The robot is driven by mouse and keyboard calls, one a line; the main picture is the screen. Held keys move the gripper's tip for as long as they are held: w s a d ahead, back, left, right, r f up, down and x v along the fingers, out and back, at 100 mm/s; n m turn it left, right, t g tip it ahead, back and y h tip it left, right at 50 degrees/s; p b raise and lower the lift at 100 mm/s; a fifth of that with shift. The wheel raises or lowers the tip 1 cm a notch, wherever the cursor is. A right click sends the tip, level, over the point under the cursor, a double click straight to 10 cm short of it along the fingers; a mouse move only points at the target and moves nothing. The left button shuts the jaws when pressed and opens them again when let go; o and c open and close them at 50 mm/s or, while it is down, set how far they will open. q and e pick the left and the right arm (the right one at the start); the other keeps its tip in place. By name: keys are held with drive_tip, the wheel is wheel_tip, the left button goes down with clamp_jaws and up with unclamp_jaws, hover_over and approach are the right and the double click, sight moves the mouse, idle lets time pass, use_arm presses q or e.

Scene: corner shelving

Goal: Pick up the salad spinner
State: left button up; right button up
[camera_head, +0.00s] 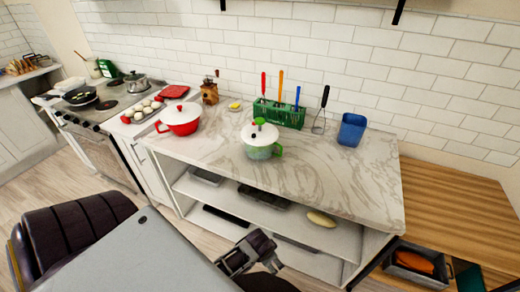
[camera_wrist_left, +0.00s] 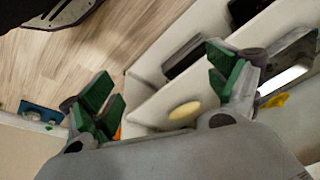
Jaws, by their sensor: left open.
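What looks like the salad spinner (camera_head: 262,143) stands upright on the marble counter in the head view. It has a white lid with a green knob, a pale green body and a green side handle. My left gripper (camera_head: 250,252) is low in front of the shelves, below the counter top and apart from the spinner. In the left wrist view my left gripper (camera_wrist_left: 165,92) has its green-padded fingers spread wide with nothing between them. The spinner is not in the left wrist view. My right gripper is not in view.
A red pot (camera_head: 180,122) stands left of the spinner. A green utensil holder (camera_head: 279,113) and a blue container (camera_head: 351,130) stand behind. The shelves below hold dark trays and a pale oval item (camera_head: 321,218), also in the left wrist view (camera_wrist_left: 184,110). The counter's right part is clear.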

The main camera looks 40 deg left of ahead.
sight(263, 143)
use_arm(q)
drive_tip(key=w+r+m+t+y+p, duration=0.15)
drive_tip(key=w+r, duration=0.25)
drive_tip(key=r, duration=0.5)
drive_tip(key=w+r+m+y, duration=0.1)
drive_tip(key=w+r+m, duration=0.2)
drive_tip(key=r, duration=0.6)
drive_tip(key=w+a+r+m+t+y, duration=0.4)
drive_tip(key=w+a+r+y, duration=0.3)
drive_tip(key=w+r, duration=0.7)
drive_tip(key=shift+w+a+m, duration=0.15)
drive_tip(key=shift+a+m, duration=0.55)
drive_tip(key=shift+m, duration=0.15)
drive_tip(key=shift+y, duration=0.25)
drive_tip(key=shift+f, duration=0.1)
drive_tip(key=p+x, duration=0.1)
drive_tip(key=x, duration=0.7)
drive_tip(key=shift+w+a, duration=0.2)
drive_tip(key=shift+a, duration=0.05)
